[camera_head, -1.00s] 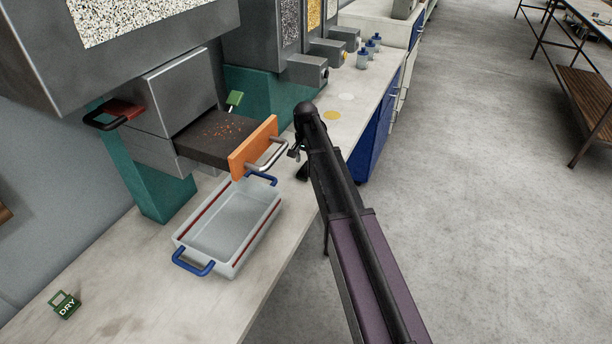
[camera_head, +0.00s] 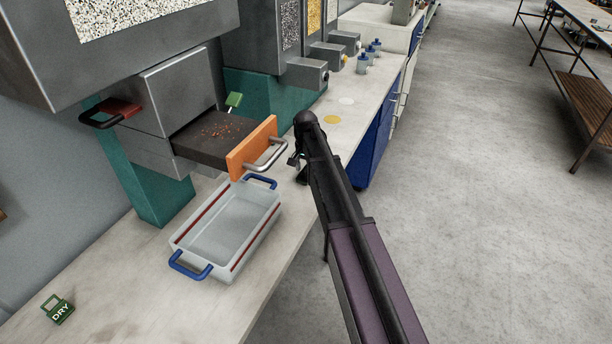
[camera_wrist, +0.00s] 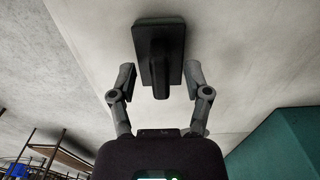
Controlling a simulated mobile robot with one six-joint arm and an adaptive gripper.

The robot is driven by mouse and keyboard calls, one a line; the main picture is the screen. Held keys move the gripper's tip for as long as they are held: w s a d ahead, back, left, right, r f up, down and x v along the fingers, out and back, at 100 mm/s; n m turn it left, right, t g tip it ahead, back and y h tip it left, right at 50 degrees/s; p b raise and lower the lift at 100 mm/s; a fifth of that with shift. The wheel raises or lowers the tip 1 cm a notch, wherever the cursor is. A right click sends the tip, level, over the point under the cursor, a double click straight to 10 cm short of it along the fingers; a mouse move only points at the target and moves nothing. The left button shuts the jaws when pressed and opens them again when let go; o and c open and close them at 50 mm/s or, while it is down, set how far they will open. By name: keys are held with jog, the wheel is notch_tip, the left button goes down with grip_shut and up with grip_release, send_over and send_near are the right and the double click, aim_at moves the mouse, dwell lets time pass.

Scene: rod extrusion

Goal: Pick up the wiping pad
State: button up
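The wiping pad (camera_wrist: 172,32) is a black rectangular block with a raised handle, lying on the pale bench top in the wrist view. My gripper (camera_wrist: 161,84) is open, with one finger on each side of the pad's handle end and gaps showing on both sides. Most of the pad lies beyond the fingertips. In the head view my gripper (camera_head: 297,160) is over the bench's front edge, right of the orange drawer front. A small dark shape beneath it may be the pad, mostly hidden by my arm.
An open drawer with an orange front (camera_head: 252,147) and metal handle juts out beside my gripper. A clear tray (camera_head: 225,230) with blue handles stands below it. A green DRY tag (camera_head: 58,310) lies at the lower left. Small bottles (camera_head: 368,55) stand farther along the bench.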

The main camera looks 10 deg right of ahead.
aim_at(306, 168)
grip_shut()
jog(key=shift+r, duration=0.15)
notch_tip(306, 168, up, 3)
jog(key=p, duration=0.3)
jog(key=shift+r+p, duration=0.15)
jog(key=shift+p, duration=0.15)
jog(key=s, duration=0.5)
jog(key=s+r+p, duration=0.1)
jog(key=s, duration=1)
jog(key=shift+r, duration=0.2)
jog(key=shift+r+p, duration=0.1)
jog(key=shift+p, duration=0.25)
jog(key=shift+r+p, duration=0.75)
jog(key=shift+r, duration=0.05)
